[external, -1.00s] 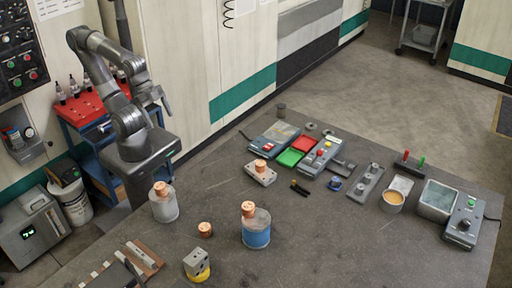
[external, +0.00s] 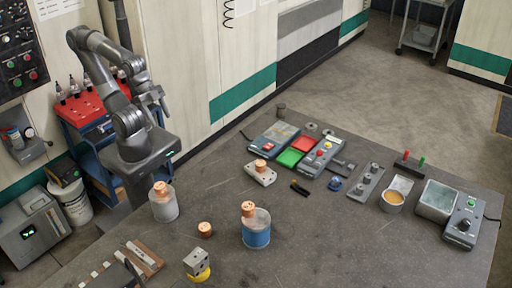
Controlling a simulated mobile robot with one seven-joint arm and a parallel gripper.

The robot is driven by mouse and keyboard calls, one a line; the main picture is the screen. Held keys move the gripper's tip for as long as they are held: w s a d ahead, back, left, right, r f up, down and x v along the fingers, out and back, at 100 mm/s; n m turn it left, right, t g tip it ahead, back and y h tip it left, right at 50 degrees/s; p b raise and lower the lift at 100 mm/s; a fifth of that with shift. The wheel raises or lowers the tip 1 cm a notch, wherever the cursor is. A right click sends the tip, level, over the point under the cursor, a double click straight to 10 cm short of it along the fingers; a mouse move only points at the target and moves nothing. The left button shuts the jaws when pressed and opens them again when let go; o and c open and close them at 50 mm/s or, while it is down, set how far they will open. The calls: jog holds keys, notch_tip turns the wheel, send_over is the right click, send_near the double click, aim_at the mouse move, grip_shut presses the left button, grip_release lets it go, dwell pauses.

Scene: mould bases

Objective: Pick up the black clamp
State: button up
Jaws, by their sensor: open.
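A small black item with yellow ends (external: 300,188), which looks like the black clamp, lies flat on the grey table (external: 330,240) near its middle. It is in front of the red and green trays and apart from its neighbours. My gripper (external: 162,102) is open and empty, raised at the left beyond the table's left edge. It is far from the clamp, and its fingers look small here.
A grey block with a copper piece (external: 260,173) lies left of the clamp, and a small blue item (external: 334,184) lies to its right. A blue-banded jar (external: 256,231) and a clear jar (external: 164,204) stand nearer. The front right of the table is clear.

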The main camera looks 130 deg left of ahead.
jog(key=shift+c, duration=0.7)
